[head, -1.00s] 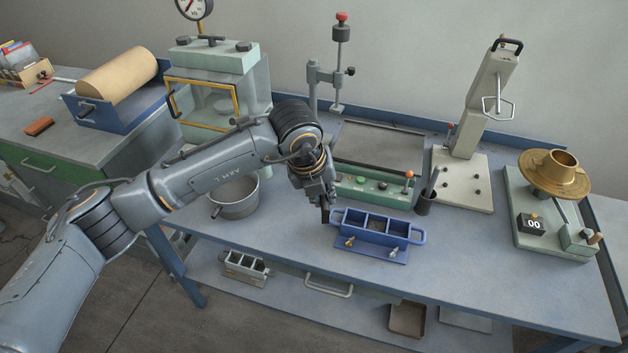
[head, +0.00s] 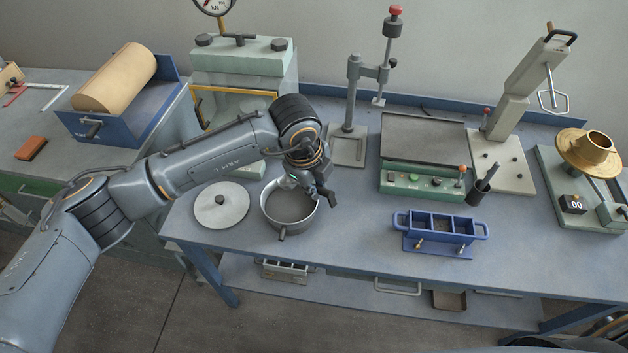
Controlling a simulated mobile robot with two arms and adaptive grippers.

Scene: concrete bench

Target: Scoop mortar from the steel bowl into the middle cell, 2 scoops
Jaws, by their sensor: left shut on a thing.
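The steel bowl (head: 291,230) stands on the bench left of centre, open at the top, with grey inside. The blue mould (head: 437,242) stands to its right. It has three cells in a row; the middle cell (head: 441,223) looks dark inside, and its fill level is too small to tell. My left gripper (head: 320,190) is over the right rim of the bowl, shut on a small dark tool that looks like the scoop. The fingers mostly hide the tool, and I cannot see whether it carries mortar.
A round grey lid or plate (head: 222,205) lies left of the bowl. A green-fronted machine (head: 423,184) and a dark cup with tools (head: 478,193) stand behind the mould. A drop stand (head: 349,140) rises behind the bowl. The bench between bowl and mould is clear.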

